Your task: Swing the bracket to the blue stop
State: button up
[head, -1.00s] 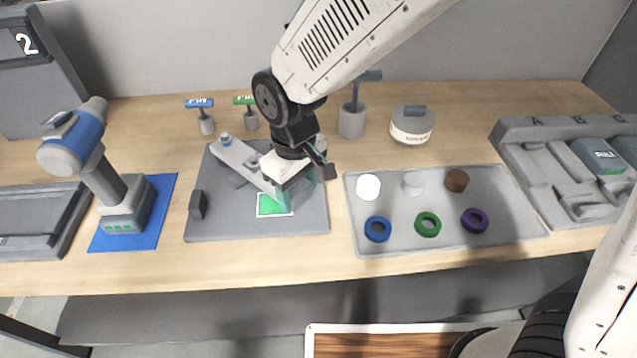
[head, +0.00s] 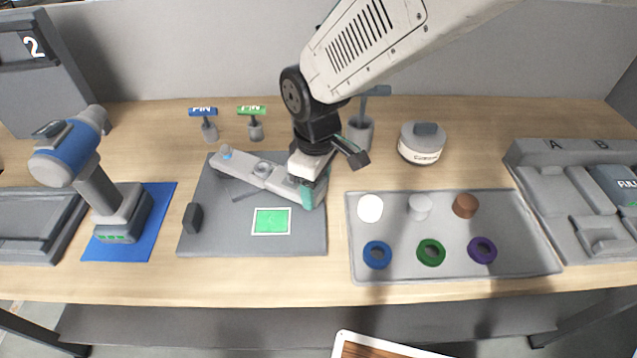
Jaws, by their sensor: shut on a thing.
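The bracket (head: 246,170) is a long light-grey bar lying aslant on a dark grey plate (head: 215,235). A small blue piece (head: 226,152) shows at its far left end; I cannot tell whether this is the blue stop or part of the bracket. A round fitting (head: 263,168) sits along the bar. My gripper (head: 311,188) is shut on the bracket's near right end, at the plate's right side. A teal part shows at the grip, and my wrist hides some of that end. A dark block (head: 193,217) stands at the plate's left edge.
A green square (head: 272,221) lies bare on the plate. To the right is a tray (head: 400,274) with several rings and pegs. A drill (head: 110,200) stands on a blue mat at left.

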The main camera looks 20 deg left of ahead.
jog(key=shift+w, duration=0.2)
jog(key=o, duration=1.4)
jog(key=shift+r, duration=0.1)
notch_tip(320, 180, up, 8)
jog(key=shift+f, duration=0.15)
jog(key=s+d+r+m, duration=0.3)
jog(key=s+d+m, duration=0.1)
jog(key=d, duration=0.9)
jog(key=s+d+r+m+t, duration=0.1)
jog(key=s+d+m, duration=0.4)
jog(key=d, duration=0.8)
jog(key=s+d+r+m, duration=0.4)
jog(key=d+m, duration=0.3)
jog(key=d, duration=0.5)
jog(key=shift+s+d+r, duration=0.35)
jog(key=shift+s+d, duration=0.05)
jog(key=shift+s, duration=0.2)
